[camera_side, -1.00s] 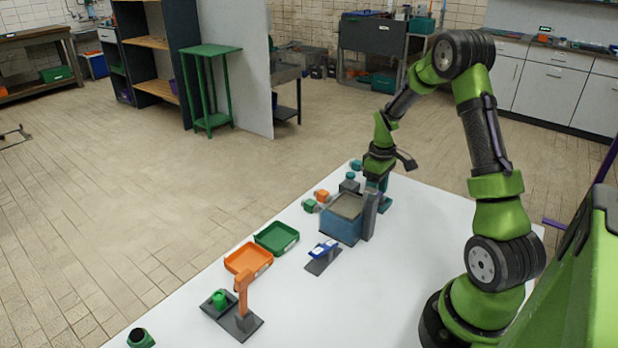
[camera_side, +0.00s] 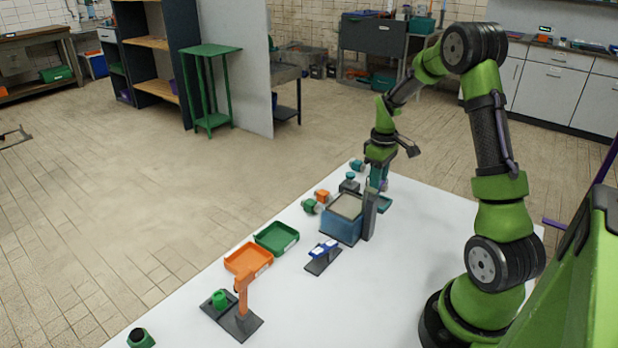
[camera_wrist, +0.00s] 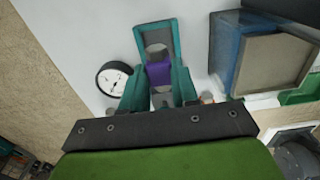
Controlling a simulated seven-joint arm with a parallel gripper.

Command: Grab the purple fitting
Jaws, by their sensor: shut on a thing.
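The purple fitting (camera_wrist: 160,73) sits between the teal fingers of my gripper (camera_wrist: 160,82) in the wrist view, touching both. A grey part shows just below it. In the side view my gripper (camera_side: 377,180) points down behind the blue box, above the table. Only a small purple patch (camera_side: 384,184) shows there. The fingers are shut on the fitting, which is held over or close to a teal tray (camera_side: 386,205). The tray's rim also shows in the wrist view (camera_wrist: 137,40). The fitting's lower side is hidden.
A blue box (camera_side: 339,225) with a grey upright panel (camera_side: 370,215) stands close in front of my gripper. A round white gauge (camera_wrist: 113,79) is near the fingers. Green (camera_side: 276,238) and orange (camera_side: 247,258) trays lie nearer. The white table (camera_side: 395,265) has clear room at right.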

